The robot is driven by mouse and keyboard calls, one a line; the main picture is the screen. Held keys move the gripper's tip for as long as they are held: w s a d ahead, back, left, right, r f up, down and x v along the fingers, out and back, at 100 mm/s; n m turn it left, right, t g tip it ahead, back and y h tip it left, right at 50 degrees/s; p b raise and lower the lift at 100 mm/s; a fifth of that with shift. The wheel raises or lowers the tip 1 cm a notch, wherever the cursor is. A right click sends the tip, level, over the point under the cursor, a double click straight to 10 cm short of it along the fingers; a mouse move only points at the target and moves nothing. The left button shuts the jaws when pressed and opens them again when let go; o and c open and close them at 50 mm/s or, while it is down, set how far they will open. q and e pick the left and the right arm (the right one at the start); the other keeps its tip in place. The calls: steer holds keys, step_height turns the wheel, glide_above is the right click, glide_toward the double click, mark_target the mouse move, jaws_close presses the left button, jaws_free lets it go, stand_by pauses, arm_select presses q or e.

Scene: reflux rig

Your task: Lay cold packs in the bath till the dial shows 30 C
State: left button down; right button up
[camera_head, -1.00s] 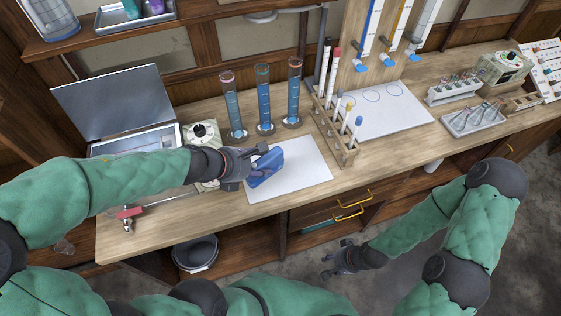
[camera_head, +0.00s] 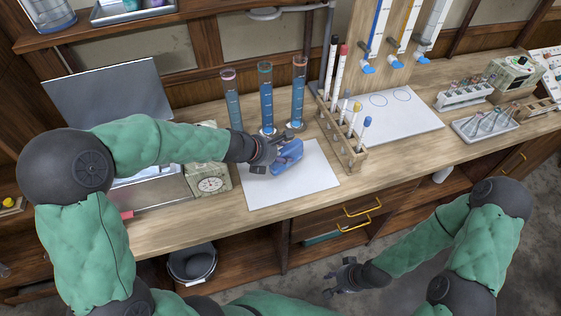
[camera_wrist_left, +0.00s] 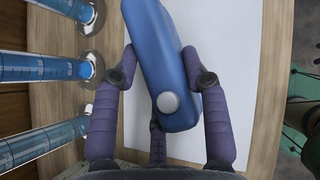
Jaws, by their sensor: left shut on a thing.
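A blue cold pack (camera_head: 288,156) is in my left gripper (camera_head: 268,158), above the white mat (camera_head: 300,190). In the left wrist view the pack (camera_wrist_left: 160,60) sits between the fingers, with a pale round cap toward the palm. The metal bath (camera_head: 160,190) stands at the left with its lid (camera_head: 110,98) raised; my left arm hides much of its opening. The cream dial box (camera_head: 210,185) is at its right; the reading is too small to tell. My right gripper (camera_head: 340,284) hangs in front of the bench, fingers apart, empty.
Several blue-filled glass cylinders (camera_head: 266,100) stand just behind the mat. A wooden rack (camera_head: 345,140) with tubes stands at its right. A white board (camera_head: 395,110) and more racks are further right. A dark bucket (camera_head: 193,262) sits below the bench.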

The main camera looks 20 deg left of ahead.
arm_select(q)
steer(key=shift+f+b, duration=0.9)
steer(key=shift+f, duration=0.5)
steer(key=shift+f, duration=0.2)
steer(key=c, duration=0.7)
jaws_free()
steer(key=shift+o, duration=0.3)
steer(key=shift+r, duration=0.15)
